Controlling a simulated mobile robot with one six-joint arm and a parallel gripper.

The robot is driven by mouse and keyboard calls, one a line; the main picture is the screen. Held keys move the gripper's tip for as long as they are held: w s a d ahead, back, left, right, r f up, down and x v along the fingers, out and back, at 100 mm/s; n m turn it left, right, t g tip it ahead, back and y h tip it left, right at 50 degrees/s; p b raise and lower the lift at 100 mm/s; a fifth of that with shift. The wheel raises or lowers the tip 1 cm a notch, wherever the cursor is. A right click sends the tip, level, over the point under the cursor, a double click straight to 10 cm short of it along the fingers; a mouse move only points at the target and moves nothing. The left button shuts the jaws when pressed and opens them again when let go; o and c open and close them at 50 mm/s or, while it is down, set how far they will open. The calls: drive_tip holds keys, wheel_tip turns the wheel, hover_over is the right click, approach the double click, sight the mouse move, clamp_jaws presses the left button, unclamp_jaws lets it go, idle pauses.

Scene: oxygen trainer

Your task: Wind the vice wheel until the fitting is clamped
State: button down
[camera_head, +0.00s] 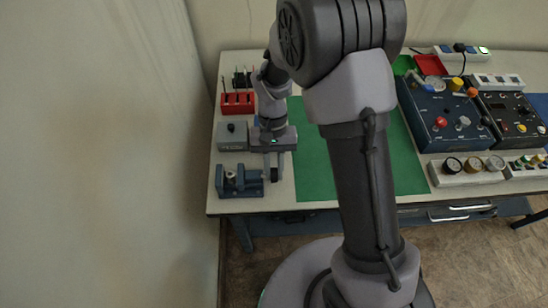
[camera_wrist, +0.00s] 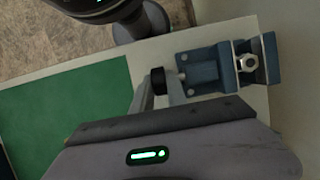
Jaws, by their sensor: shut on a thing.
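The blue vice (camera_head: 246,187) stands at the front left of the table; it also shows in the wrist view (camera_wrist: 200,70). The metal fitting (camera_wrist: 247,63) sits between its two jaws, and it shows small in the head view (camera_head: 231,175). I cannot tell whether both jaws touch it. The black vice wheel (camera_wrist: 157,82) is on the side of the vice away from the fitting. My gripper (camera_wrist: 160,86) is shut on the wheel, one finger on either side; in the head view the gripper (camera_head: 272,170) hangs down at the vice's right end.
A grey box (camera_head: 232,136) and a red rack (camera_head: 238,104) stand behind the vice. A green mat (camera_head: 312,165) lies to the right and is clear. Blue and black control panels (camera_head: 440,115) stand farther right. The table's front edge runs close by the vice.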

drive_tip(key=g+p, duration=0.2)
drive_tip(key=p, duration=0.1)
drive_tip(key=shift+w+r, duration=0.15)
drive_tip(key=shift+w+f+g+p, duration=0.1)
drive_tip(key=shift+f+g+p, duration=0.1)
drive_tip(key=shift+g+p, duration=0.4)
drive_tip(key=shift+f+g+p, duration=0.15)
drive_tip(key=shift+g+p, duration=0.3)
drive_tip(key=shift+g, duration=0.25)
drive_tip(key=c, duration=1.3)
unclamp_jaws()
drive_tip(key=shift+d, duration=0.15)
